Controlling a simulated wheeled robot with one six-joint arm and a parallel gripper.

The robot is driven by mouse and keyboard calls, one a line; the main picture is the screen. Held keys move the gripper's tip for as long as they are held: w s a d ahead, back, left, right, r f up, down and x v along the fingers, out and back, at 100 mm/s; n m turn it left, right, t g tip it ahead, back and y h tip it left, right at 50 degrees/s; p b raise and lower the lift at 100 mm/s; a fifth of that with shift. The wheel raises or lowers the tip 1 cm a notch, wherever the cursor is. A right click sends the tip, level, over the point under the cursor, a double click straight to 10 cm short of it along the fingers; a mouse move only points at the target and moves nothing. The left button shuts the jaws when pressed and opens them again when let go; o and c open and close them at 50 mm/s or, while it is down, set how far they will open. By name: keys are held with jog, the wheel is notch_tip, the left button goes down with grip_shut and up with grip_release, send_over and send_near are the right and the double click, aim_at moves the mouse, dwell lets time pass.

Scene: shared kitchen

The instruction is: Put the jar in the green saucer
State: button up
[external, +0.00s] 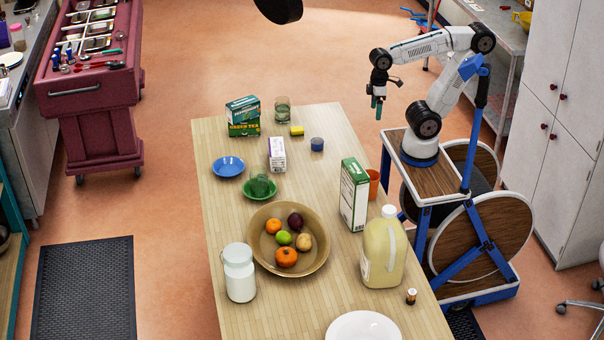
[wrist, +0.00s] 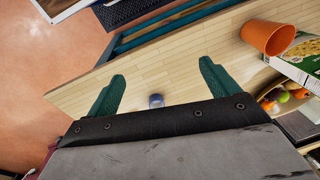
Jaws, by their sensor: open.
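The green saucer (external: 247,194) lies on the wooden table, left of the small carton. A greenish see-through cup-like thing (external: 261,184) stands in it. Several things could be the jar: a white lidded jar (external: 239,275) at the near left of the table, a clear glass one (external: 282,109) at the far end, and a small blue one (external: 317,145) near the far right. The small blue one also shows in the wrist view (wrist: 156,100). My gripper (external: 378,108) is open and empty, raised off the table's right side. Its teal fingers (wrist: 160,90) are spread apart.
A tall box (external: 353,195), orange cup (external: 374,183), big jug (external: 383,252) and fruit bowl (external: 320,258) crowd the nearer part.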

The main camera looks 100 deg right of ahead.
jog(key=shift+n+t+h, duration=0.3)
jog(key=shift+n+h, duration=0.3)
jog(key=shift+n, duration=0.2)
jog(key=s, duration=0.1)
jog(key=s+d+f, duration=0.2)
jog(key=s, duration=0.1)
